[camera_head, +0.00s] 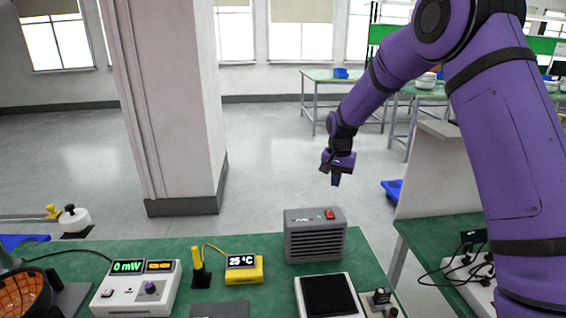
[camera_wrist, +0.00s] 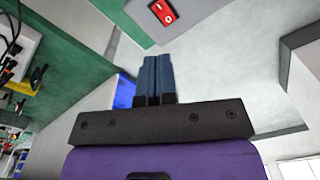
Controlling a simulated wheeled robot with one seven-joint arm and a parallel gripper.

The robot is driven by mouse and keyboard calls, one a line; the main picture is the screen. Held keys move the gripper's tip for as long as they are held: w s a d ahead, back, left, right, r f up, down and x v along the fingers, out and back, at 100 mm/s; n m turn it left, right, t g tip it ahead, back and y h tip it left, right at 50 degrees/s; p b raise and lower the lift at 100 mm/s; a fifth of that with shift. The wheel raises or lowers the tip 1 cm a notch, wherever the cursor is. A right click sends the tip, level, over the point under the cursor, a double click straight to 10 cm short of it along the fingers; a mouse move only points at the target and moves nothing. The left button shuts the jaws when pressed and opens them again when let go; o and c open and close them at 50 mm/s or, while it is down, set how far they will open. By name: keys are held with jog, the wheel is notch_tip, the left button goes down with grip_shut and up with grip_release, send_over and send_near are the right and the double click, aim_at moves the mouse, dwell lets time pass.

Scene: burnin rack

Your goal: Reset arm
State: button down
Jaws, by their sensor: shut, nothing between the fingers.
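My purple arm reaches in from the right in the head view. My gripper (camera_head: 335,179) points down in the air, above and slightly behind the grey vented box on the green bench. In the wrist view my gripper (camera_wrist: 153,75) shows its two blue-grey fingers pressed together. It is shut and nothing is between the fingers. It touches nothing that I can see.
The green bench (camera_head: 180,248) holds a grey vented box (camera_head: 316,247) with a red switch, a yellow 25 °C meter (camera_head: 244,275), a white 0 mW meter (camera_head: 136,290) and a dark-topped plate (camera_head: 328,297). A pillar (camera_head: 172,100) stands behind. A second bench (camera_head: 450,232) stands right.

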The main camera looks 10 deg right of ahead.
jog(key=s+d+r+n+t, duration=0.2)
jog(key=s+d+r+n, duration=0.15)
jog(key=s+r, duration=1.7)
jog(key=s+d+r+n+t, duration=0.1)
jog(key=s, duration=1)
jog(key=s+d+r+n+t, duration=0.1)
jog(key=s, duration=1)
jog(key=shift+s+d+t, duration=0.35)
jog(key=shift+d+t, duration=0.05)
